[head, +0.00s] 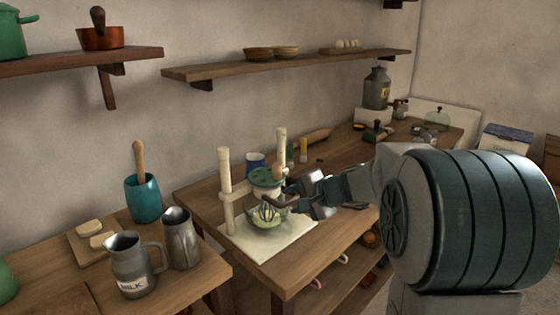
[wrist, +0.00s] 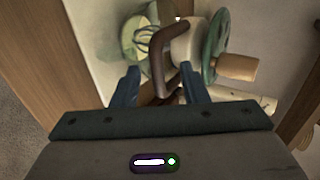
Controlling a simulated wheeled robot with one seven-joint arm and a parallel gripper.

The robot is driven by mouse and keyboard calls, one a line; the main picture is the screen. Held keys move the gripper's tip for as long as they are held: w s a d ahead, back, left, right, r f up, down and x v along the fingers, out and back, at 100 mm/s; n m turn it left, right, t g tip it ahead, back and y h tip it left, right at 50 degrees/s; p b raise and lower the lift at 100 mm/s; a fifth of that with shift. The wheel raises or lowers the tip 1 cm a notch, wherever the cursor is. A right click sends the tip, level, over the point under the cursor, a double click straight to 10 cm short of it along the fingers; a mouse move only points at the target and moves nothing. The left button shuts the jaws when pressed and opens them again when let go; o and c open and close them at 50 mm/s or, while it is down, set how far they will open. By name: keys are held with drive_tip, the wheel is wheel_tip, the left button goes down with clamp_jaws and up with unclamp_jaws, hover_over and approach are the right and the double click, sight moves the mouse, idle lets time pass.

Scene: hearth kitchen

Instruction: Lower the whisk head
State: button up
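The whisk stand has a white base (head: 290,243), two cream posts (head: 226,190) and a green wheel (head: 266,177) on its whisk head (head: 266,192). The wire whisk (head: 267,212) hangs at a pale green bowl (head: 256,222); whether it is inside the bowl is unclear. A brown bent handle (head: 278,203) reaches toward my gripper (head: 306,198). In the wrist view the handle (wrist: 156,50) shows between my gripper's two dark fingers (wrist: 159,85). The fingers are apart, with gaps on both sides of the handle. The green wheel (wrist: 216,45) and whisk (wrist: 145,40) lie beyond.
A blue cup (head: 256,161) and small bottles (head: 303,150) stand behind the stand. A milk jug (head: 130,264), a metal cup (head: 180,238) and a teal pot (head: 143,198) occupy the left table. A wall shelf (head: 290,64) runs above. The base's front right corner is clear.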

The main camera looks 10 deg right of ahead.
drive_tip(key=v, duration=0.5)
drive_tip(key=shift+p, duration=0.3)
drive_tip(key=s+a+n+g+h+p, duration=0.1)
drive_tip(key=s+a+n+g+p, duration=0.35)
drive_tip(key=s, duration=0.75)
drive_tip(key=s+d+n+g+h+p, duration=0.1)
drive_tip(key=s+n+h, duration=0.4)
drive_tip(key=s, duration=0.8)
drive_tip(key=shift+s+d+f+n+g+h+p, duration=0.2)
drive_tip(key=shift+s+d+n+g+h+p, duration=0.25)
drive_tip(key=shift+d+p, duration=0.55)
